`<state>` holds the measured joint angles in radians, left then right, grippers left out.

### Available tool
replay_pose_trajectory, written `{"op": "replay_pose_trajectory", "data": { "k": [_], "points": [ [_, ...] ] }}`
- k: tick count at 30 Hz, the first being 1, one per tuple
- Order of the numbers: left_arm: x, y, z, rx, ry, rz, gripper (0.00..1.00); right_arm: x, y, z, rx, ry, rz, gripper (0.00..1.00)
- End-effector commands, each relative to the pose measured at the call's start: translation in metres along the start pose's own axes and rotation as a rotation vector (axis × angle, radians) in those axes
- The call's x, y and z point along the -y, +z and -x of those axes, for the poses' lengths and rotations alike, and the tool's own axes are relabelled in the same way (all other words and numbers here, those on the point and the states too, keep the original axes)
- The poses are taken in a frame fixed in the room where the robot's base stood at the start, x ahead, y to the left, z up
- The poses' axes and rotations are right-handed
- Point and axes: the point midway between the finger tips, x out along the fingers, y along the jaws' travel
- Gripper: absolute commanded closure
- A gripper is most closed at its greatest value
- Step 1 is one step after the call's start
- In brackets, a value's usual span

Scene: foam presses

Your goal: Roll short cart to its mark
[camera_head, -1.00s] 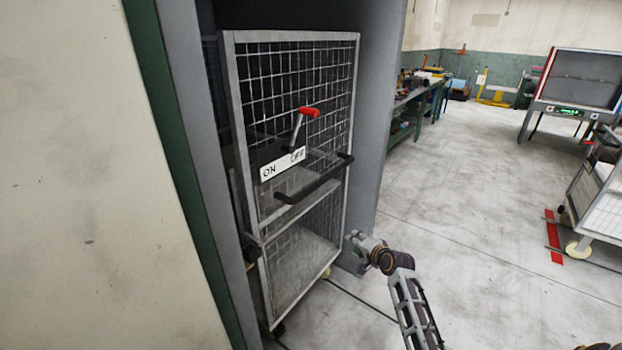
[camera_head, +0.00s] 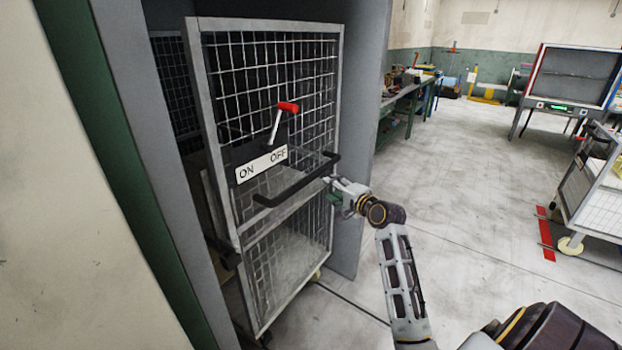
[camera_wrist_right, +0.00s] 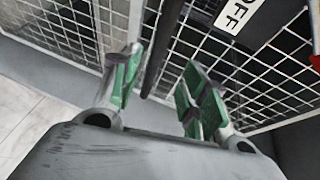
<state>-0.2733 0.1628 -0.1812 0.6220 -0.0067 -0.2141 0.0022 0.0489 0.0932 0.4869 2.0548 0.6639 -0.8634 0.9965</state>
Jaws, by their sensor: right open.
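A wire-mesh cart (camera_head: 325,95) with a grey metal frame stands upright in a grey bay; the frames do not settle whether it is the short cart. A black handle (camera_head: 290,187) crosses its front, below an ON/OFF plate (camera_head: 262,164) and a red-tipped lever (camera_head: 288,107). My right gripper (camera_head: 335,188) is at the right end of the handle. In the right wrist view its green-padded fingers (camera_wrist_right: 160,68) are apart, with the dark handle bar (camera_wrist_right: 163,45) showing between them. My left gripper is out of view.
Bay walls (camera_head: 365,140) stand close on both sides of the cart. A second cart (camera_head: 600,200) is at the right, beside red floor marks (camera_head: 545,232). A green workbench (camera_head: 408,105) and a machine (camera_head: 570,75) stand farther back. The floor between is clear.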

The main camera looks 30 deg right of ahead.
Motion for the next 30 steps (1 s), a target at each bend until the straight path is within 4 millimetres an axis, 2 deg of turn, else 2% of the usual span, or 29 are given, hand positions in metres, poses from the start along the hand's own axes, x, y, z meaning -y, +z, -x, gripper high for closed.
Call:
{"op": "replay_pose_trajectory", "data": {
  "k": [8,17,30],
  "points": [
    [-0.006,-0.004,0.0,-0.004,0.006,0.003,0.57,0.0,0.0,-0.01,0.001,-0.001,0.0,0.56],
    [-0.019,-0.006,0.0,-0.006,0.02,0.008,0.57,0.0,0.0,-0.037,0.001,0.0,-0.001,0.56],
    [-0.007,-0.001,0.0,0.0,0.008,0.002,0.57,0.0,0.0,-0.079,0.001,0.0,0.001,0.56]
  ]
}}
